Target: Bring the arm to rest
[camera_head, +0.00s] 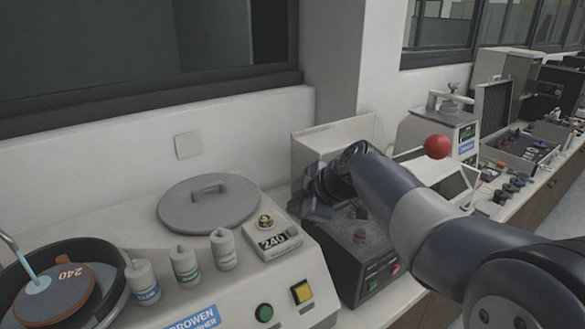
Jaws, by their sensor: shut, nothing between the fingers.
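My arm reaches in from the lower right, its dark blue and grey links bent over the bench. My gripper (317,207) hangs at the arm's far end, pointing down. It is dark, small and blurred against the black machine (360,245) behind and below it. It is shut and I see nothing held in it. I cannot tell whether it touches the machine.
At left stands a grey polisher with a round lid (208,204), several white bottles (185,265) and a wheel marked 240 (58,290). A press with a red ball knob (437,146) stands behind my arm. More equipment fills the bench at right.

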